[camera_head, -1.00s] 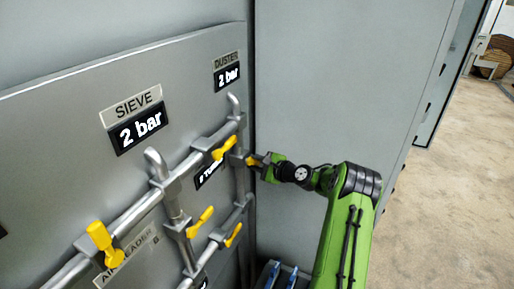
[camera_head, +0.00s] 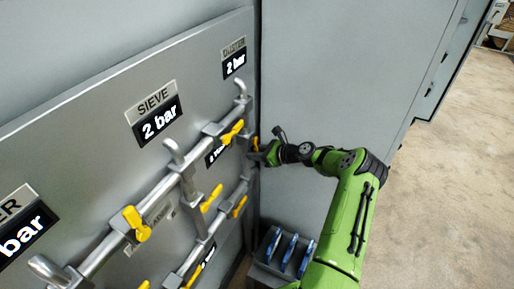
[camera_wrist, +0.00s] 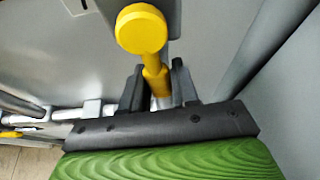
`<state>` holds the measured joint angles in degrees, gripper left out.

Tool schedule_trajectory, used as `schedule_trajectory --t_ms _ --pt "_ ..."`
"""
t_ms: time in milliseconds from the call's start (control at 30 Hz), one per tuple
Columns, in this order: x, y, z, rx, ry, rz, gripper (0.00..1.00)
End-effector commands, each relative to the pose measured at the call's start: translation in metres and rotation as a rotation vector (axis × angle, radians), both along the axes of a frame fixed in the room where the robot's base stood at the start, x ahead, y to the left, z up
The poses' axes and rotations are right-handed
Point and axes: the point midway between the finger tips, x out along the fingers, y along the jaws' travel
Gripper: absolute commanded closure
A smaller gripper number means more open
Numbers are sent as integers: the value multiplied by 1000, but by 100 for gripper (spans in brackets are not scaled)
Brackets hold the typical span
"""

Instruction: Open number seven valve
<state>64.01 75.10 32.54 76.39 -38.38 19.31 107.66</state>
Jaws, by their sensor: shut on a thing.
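A yellow valve handle (camera_head: 255,143) sits at the right end of the grey pipework, below the "DUSTER" sign (camera_head: 234,60). My gripper (camera_head: 258,149) is at this handle, reaching in from the right. In the wrist view the handle (camera_wrist: 155,72), with a round yellow end, stands between the two dark fingers of my gripper (camera_wrist: 158,88), which are shut on its stem. A label (camera_head: 215,154) beside the handle is partly covered by a neighbouring yellow handle (camera_head: 232,132), so its number is not readable.
Other yellow handles (camera_head: 136,223) sit along the pipes at left and below. A "SIEVE" sign (camera_head: 152,112) is above them. A grey rack with blue items (camera_head: 289,252) stands under my arm. A grey cabinet wall (camera_head: 340,70) is behind it. Open floor (camera_head: 455,200) lies at right.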

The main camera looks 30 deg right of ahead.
Motion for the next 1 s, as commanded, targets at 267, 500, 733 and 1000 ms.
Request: schedule_trajectory --t_ms 267,500,733,1000 --pt "-2 3 0 57 35 -2 100" --pt "-3 3 -1 66 40 -2 100" --pt "-3 4 -1 66 40 -1 68" --pt "-2 4 -1 64 38 -1 50"
